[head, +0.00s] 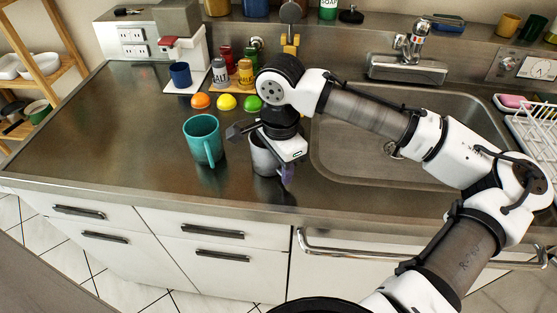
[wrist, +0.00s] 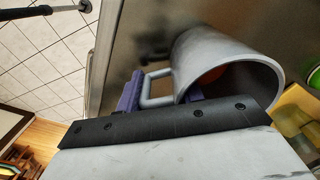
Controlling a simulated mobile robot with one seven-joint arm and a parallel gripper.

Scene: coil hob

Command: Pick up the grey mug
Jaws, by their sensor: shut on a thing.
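The grey mug (head: 262,160) is on or just above the steel counter near its front edge, partly hidden by my gripper. In the wrist view the grey mug (wrist: 222,58) lies sideways in the picture, its wide opening facing right and its handle (wrist: 155,87) toward the left. My gripper (head: 286,174) is at the mug's right side in the head view. In the wrist view its purple fingers (wrist: 160,95) are at the handle, shut on it. The black gripper edge hides part of the fingers and mug. I cannot tell whether the mug's base touches the counter.
A teal mug (head: 203,140) stands close left of the grey mug. Orange, yellow and green round things (head: 227,102) lie behind. A blue cup (head: 180,75) and several tins stand farther back. The sink (head: 370,140) is to the right. The left counter is clear.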

